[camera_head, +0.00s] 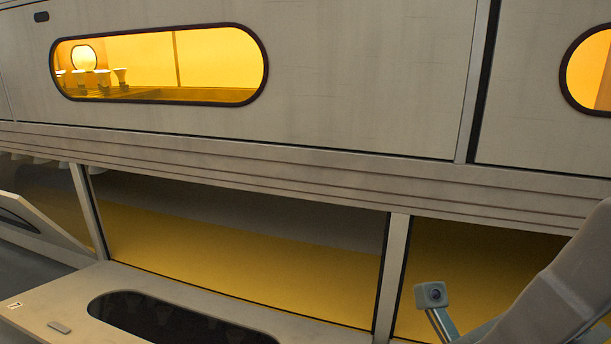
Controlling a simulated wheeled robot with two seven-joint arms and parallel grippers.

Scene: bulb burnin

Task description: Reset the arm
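A grey arm link of mine (560,295) comes in at the lower right, in front of the lower opening of the cabinet. A small boxy part with a dark round lens (432,295) stands on a thin bracket just left of it. No gripper fingers show on this side. My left arm and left gripper are out of the picture.
A large grey cabinet (350,80) fills the view. Its lit oval window (170,65) shows several bulb-like shapes inside at the left. Below are openings with yellow inner surfaces (230,250). A panel with a dark window (60,318) juts out at the lower left.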

